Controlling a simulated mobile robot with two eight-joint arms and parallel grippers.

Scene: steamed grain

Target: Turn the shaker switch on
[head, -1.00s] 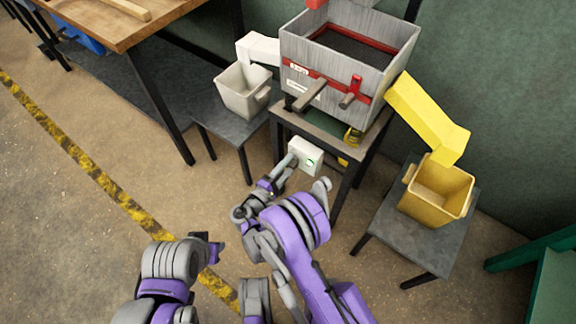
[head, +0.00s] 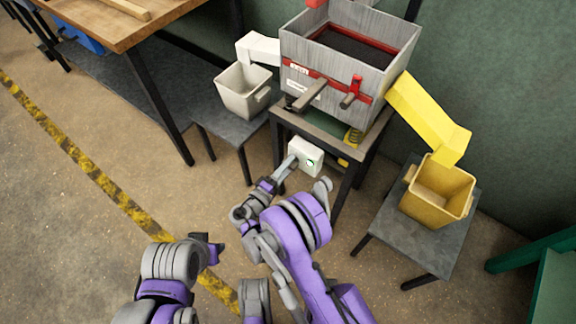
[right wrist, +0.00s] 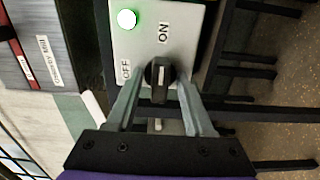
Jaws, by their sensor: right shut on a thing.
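The shaker switch is a pale box (head: 304,156) below the front of the shaker's table. It also shows in the right wrist view (right wrist: 190,40), with OFF and ON labels, a black knob (right wrist: 158,74) and a bright lamp (right wrist: 126,19) with a green glow. The knob's white mark lines up with the ON label. My right gripper (head: 287,164) is at the box, its fingers (right wrist: 158,92) shut on the knob from both sides. The shaker (head: 348,50) is a grey box above. My left gripper (head: 215,246) is low, away from the switch; its jaws are unclear.
A white bin (head: 243,92) stands left of the shaker, and a yellow bin (head: 437,197) stands right under a yellow chute (head: 425,115). A wooden workbench (head: 125,35) is at the upper left. The floor at left is clear apart from a yellow-black line (head: 100,180).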

